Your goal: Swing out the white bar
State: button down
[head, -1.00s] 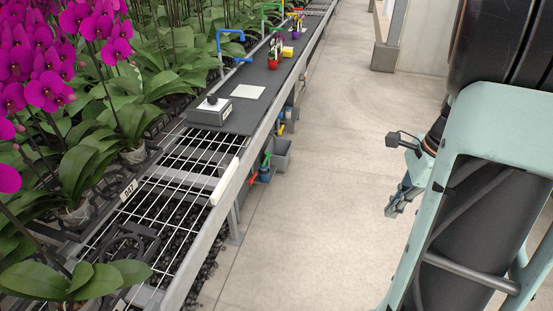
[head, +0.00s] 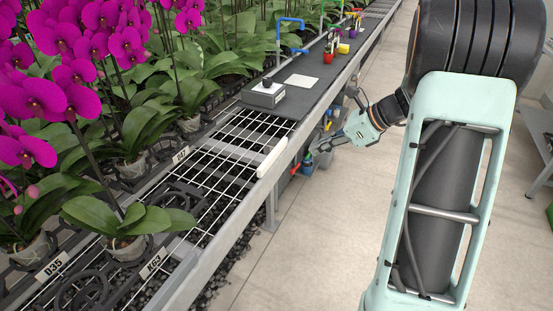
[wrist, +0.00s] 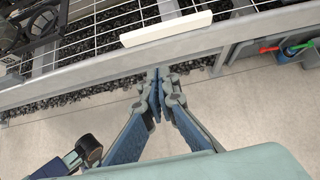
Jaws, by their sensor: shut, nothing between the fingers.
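The white bar (head: 272,158) lies along the edge of the bench, flat against its grey rail, beside the wire grid. It also shows in the wrist view (wrist: 166,29) at the top middle, running nearly level across the rail. My gripper (head: 317,149) is to the right of the bar, over the aisle side of the bench, apart from it. In the wrist view my gripper (wrist: 158,78) points at the rail just below the bar, with its fingers together and empty.
A grey box with a black knob (head: 264,92) and a white card (head: 302,82) lie on the dark bench top. Potted magenta orchids crowd the left. Bins with coloured tools (wrist: 289,51) hang under the bench edge. The aisle floor (head: 310,230) is clear.

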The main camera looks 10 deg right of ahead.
jog(key=b, duration=0.3)
send_near(272, 161)
jog(key=x, duration=0.5)
jog(key=shift+d+f, duration=0.1)
jog(key=shift+f, duration=0.45)
jog(key=shift+w+a, duration=0.25)
jog(key=shift+a+r, duration=0.1)
